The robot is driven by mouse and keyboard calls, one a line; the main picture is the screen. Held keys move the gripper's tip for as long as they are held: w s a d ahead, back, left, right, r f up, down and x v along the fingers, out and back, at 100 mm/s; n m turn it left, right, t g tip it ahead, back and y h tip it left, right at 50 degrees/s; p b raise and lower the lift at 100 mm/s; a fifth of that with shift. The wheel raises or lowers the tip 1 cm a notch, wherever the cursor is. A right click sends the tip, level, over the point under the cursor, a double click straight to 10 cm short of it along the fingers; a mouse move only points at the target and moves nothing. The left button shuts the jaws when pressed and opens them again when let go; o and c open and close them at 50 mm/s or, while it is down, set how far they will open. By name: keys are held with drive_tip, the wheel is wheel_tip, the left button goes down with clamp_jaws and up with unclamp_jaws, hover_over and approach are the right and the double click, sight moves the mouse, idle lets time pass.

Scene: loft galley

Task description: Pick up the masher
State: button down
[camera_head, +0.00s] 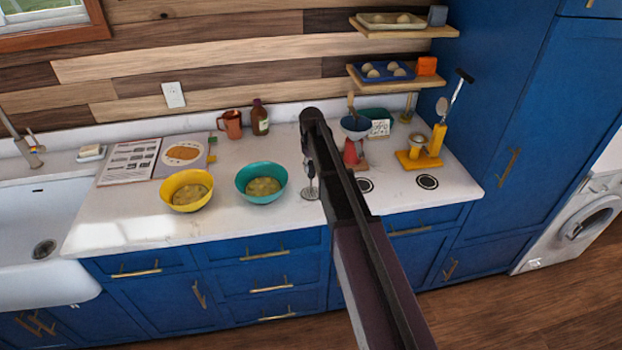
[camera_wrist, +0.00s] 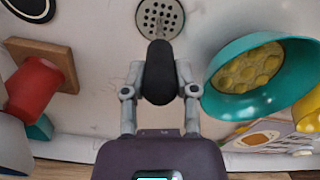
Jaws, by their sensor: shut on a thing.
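The masher has a black handle and a round metal plate full of holes. In the wrist view the masher (camera_wrist: 160,19) shows its plate at the top, with the handle between my fingers. In the head view the masher (camera_head: 310,193) is upright at the counter, right of the teal bowl, its upper part hidden by my arm. My gripper (camera_wrist: 160,80) is shut on the handle, one finger on each side. In the head view my gripper (camera_head: 308,165) is mostly hidden behind my arm. I cannot tell whether the plate touches the counter.
The teal bowl (camera_head: 262,190) and the yellow bowl (camera_head: 187,203) hold yellowish food. Right of my arm stand a red stand (camera_head: 353,152) and yellow holders (camera_head: 418,160) with tools. An open book (camera_head: 183,155) lies at the left. The front counter strip looks clear.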

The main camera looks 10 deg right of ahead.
drive_tip(key=shift+r, duration=0.15)
wheel_tip(320, 180, up, 4)
drive_tip(key=p, duration=0.4)
drive_tip(key=s+a+p, duration=0.1)
drive_tip(key=s, duration=1.5)
drive_tip(key=shift+a+r, duration=0.3)
